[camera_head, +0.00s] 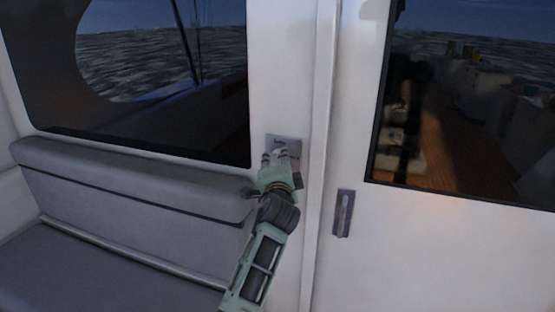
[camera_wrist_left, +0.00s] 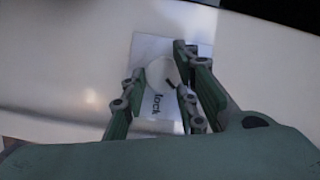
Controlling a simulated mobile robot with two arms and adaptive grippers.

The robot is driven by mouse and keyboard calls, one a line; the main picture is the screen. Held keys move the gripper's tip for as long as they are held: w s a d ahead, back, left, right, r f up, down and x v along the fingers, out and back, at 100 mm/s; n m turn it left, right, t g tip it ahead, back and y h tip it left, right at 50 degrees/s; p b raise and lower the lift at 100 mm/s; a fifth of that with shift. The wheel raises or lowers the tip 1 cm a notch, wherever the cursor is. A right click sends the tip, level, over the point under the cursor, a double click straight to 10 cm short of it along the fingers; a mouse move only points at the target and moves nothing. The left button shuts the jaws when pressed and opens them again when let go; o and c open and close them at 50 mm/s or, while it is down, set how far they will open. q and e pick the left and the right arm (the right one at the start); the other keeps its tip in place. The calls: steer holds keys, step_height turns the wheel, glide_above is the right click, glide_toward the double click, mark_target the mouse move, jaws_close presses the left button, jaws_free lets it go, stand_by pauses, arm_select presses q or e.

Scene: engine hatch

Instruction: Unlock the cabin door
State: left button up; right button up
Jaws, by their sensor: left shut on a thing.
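The lock panel (camera_head: 293,141) is a small light plate on the white wall post left of the door. In the left wrist view the plate (camera_wrist_left: 147,47) bears the printed word "lock" and a round white knob (camera_wrist_left: 161,72). My left gripper (camera_head: 276,156) is at the panel, its fingers on either side of the knob in the left wrist view (camera_wrist_left: 157,80), shut on it. The cabin door (camera_head: 440,245) is white with a large window and a recessed grey handle (camera_head: 343,213). The gripper hides part of the panel. My right gripper is in neither view.
A grey padded bench (camera_head: 130,185) stands along the wall to the left, close to my left arm. A dark window (camera_head: 160,60) is above it. The door's glass (camera_head: 470,100) shows a wooden deck. The wall around the panel is clear.

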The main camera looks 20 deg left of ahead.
arm_select(q)
steer(key=shift+d+f+n+g+h+p, duration=0.1)
steer(key=shift+n+g+h+p, duration=0.45)
steer(key=shift+n+p, duration=1.05)
steer(key=shift+d+f+n+g+h+p, duration=0.1)
steer(key=shift+n+g+h+p, duration=0.45)
steer(key=shift+n+p, duration=1)
steer(key=shift+n, duration=0.35)
steer(key=o, duration=0.8)
steer(key=shift+o, duration=1)
steer(key=shift+d, duration=0.15)
steer(key=shift+r, duration=0.15)
